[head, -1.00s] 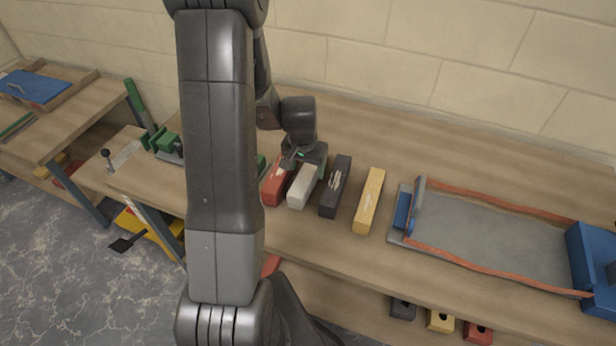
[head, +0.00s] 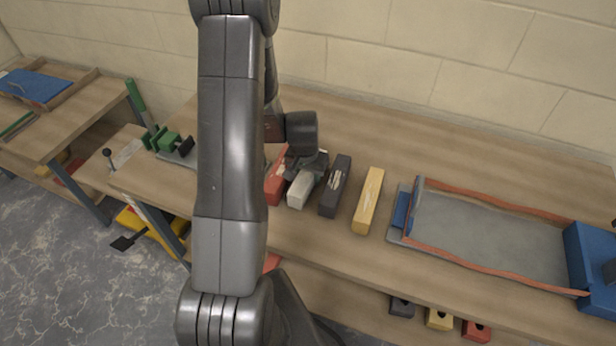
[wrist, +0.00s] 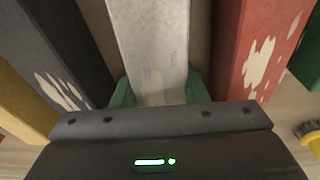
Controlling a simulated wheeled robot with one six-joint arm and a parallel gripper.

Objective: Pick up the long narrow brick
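Several bricks lie side by side on the bench: a red brick (head: 275,187), a pale grey-white brick (head: 301,188), a dark grey brick (head: 335,188) and a yellow brick (head: 368,202). The yellow one looks the longest and narrowest. My gripper (head: 308,172) is down at the far end of the white brick. In the wrist view its green fingertips (wrist: 160,92) stand on both sides of the white brick (wrist: 152,45), with no clear gap. I cannot tell whether they press on it. The red brick (wrist: 262,45) and dark brick (wrist: 62,50) flank it.
A green brick (wrist: 306,62) shows at the wrist view's right edge. A grey tray with orange edging (head: 490,238) lies right of the yellow brick. A green clamp (head: 168,142) stands at left. Behind the bricks is the block wall; bare bench lies in front.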

